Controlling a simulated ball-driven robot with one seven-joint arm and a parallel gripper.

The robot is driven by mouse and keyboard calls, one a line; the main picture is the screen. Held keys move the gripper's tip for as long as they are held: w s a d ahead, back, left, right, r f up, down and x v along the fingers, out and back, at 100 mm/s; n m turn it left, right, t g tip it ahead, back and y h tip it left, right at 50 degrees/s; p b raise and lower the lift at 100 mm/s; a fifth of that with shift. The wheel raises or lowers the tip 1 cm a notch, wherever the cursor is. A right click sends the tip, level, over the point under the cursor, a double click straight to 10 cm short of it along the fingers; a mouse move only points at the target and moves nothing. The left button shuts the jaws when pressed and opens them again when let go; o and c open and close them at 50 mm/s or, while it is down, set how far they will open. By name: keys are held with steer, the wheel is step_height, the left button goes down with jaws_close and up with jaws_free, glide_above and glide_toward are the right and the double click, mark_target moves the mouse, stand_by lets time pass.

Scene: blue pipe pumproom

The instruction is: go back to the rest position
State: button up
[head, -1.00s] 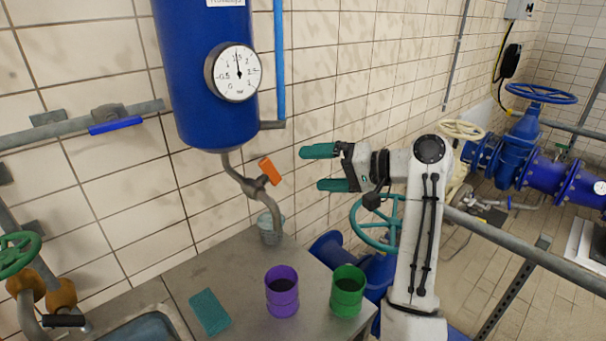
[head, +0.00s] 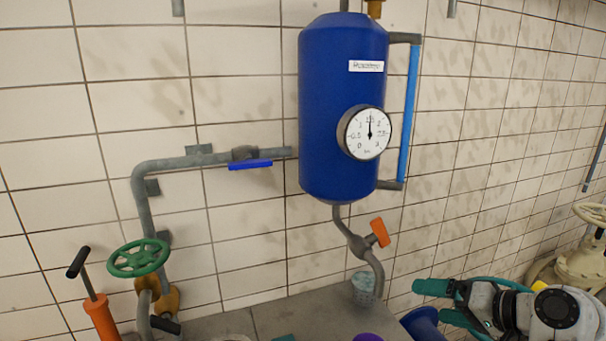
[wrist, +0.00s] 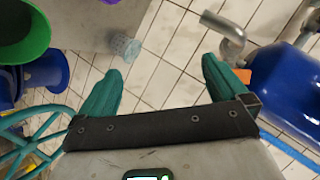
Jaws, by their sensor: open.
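My gripper (head: 428,302) shows at the lower right of the head view, with its two teal fingers pointing left and spread apart. In the wrist view my gripper (wrist: 157,90) is open, with only tiled wall between its fingers and nothing held. My white arm is partly cut off by the bottom edge of the head view. No object touches the fingers.
A blue tank (head: 343,110) with a gauge (head: 364,133) hangs on the wall. Below it are an orange-handled valve (head: 380,232) and a glass (head: 364,288) on the grey bench (head: 285,316). A green cup (wrist: 22,30) shows in the wrist view.

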steer(key=s+f+n+g+h, duration=0.25)
steer(key=s+f+h, duration=0.25)
steer(key=s+f, duration=0.85)
steer(key=s+f+g+h, duration=0.1)
steer(key=s+f+g, duration=0.1)
steer(key=s, duration=0.6)
steer(key=s+f+g+h, duration=0.1)
steer(key=s+f+g, duration=0.1)
steer(key=s+f, duration=0.3)
steer(key=s+f+n+g, duration=0.1)
steer(key=s+f, duration=0.3)
steer(key=s, duration=0.7)
steer(key=shift+f+g+h+b, duration=0.3)
steer(key=shift+g+h, duration=0.1)
steer(key=shift+g, duration=0.15)
steer(key=shift+w, duration=0.1)
